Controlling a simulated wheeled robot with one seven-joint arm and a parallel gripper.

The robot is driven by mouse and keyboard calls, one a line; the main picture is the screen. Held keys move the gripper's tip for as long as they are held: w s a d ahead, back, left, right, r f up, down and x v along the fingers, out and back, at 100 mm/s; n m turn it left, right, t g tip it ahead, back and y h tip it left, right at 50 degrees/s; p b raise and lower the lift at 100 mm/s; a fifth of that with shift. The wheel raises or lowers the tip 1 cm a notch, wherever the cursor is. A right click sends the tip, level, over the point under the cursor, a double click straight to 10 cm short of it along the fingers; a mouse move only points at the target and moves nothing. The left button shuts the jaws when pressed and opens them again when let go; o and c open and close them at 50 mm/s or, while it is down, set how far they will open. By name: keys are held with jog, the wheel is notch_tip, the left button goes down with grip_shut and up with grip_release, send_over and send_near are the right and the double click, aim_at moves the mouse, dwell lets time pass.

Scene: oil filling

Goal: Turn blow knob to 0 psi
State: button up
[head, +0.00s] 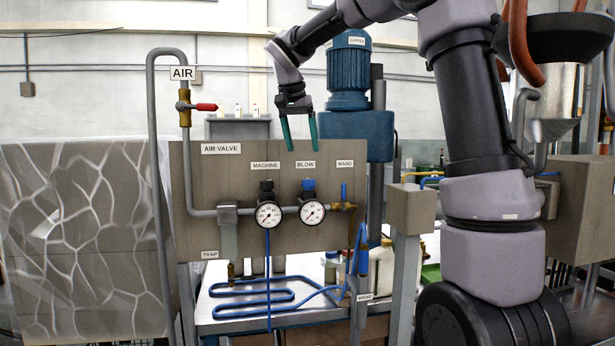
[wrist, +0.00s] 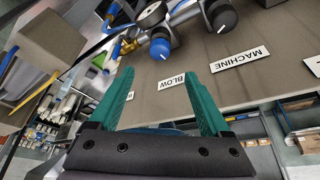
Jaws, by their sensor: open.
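The blow knob (head: 308,185) is blue and sits on top of the right-hand gauge (head: 312,212), under the BLOW label (head: 306,164). The gauge needle is too small to read. In the wrist view the blue knob (wrist: 160,48) shows beyond my fingertips, with a white mark on its face. My gripper (head: 300,146) is open and empty, its green fingers pointing down above the knob and near the BLOW label. In the wrist view my gripper (wrist: 158,90) has its fingers spread wide, with the knob between their lines but apart from them.
The black machine knob (head: 266,187) and its gauge (head: 268,214) are just left. A blue-handled wand valve (head: 343,192) is close on the right. The red-handled air valve (head: 195,107) is at upper left. The panel (head: 240,240) stands behind the knobs.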

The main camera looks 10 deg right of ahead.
aim_at(308, 180)
jog(key=x, duration=1)
jog(key=shift+d+f, duration=0.1)
jog(key=shift+f, duration=0.1)
grip_shut()
